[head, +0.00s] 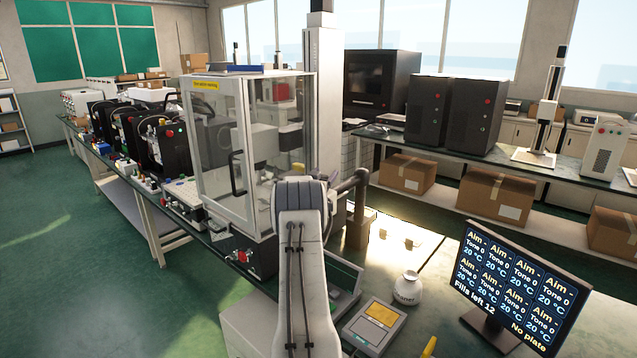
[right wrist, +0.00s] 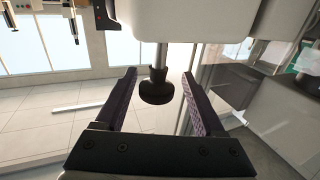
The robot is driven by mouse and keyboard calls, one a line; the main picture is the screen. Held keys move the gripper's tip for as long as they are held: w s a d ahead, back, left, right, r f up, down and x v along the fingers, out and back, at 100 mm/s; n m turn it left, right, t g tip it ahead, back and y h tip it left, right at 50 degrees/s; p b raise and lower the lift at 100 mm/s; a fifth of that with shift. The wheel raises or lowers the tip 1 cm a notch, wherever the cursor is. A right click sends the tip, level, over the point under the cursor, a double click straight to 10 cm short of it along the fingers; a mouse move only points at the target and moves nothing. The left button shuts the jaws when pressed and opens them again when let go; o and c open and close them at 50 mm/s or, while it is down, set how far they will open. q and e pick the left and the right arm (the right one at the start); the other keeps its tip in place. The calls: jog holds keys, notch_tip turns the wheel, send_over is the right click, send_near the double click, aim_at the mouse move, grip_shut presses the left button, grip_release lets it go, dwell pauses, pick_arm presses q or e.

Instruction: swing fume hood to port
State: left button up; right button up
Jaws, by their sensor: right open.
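A tall glass-walled cabinet (head: 248,95) with a pale frame, a yellow label and a dark upright handle (head: 236,172) stands on the bench in the head view. I cannot tell for sure that it is the fume hood. My right arm rises in front of it and hides its lower right part; its gripper cannot be made out there. In the right wrist view my right gripper (right wrist: 160,80) is open, with one finger on each side of a dark round knob (right wrist: 157,89) on a metal rod. The fingers look apart from the knob. My left gripper is not in view.
A monitor (head: 522,283) stands at the lower right, near a white jar (head: 408,288) and a small device (head: 374,326). Black instruments (head: 158,150) line the bench on the left. Dark towers (head: 474,115) stand on the back bench. The green floor at the left is clear.

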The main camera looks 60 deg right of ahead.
jog(key=b+v, duration=0.3)
jog(key=v, duration=0.6)
jog(key=shift+a, duration=0.2)
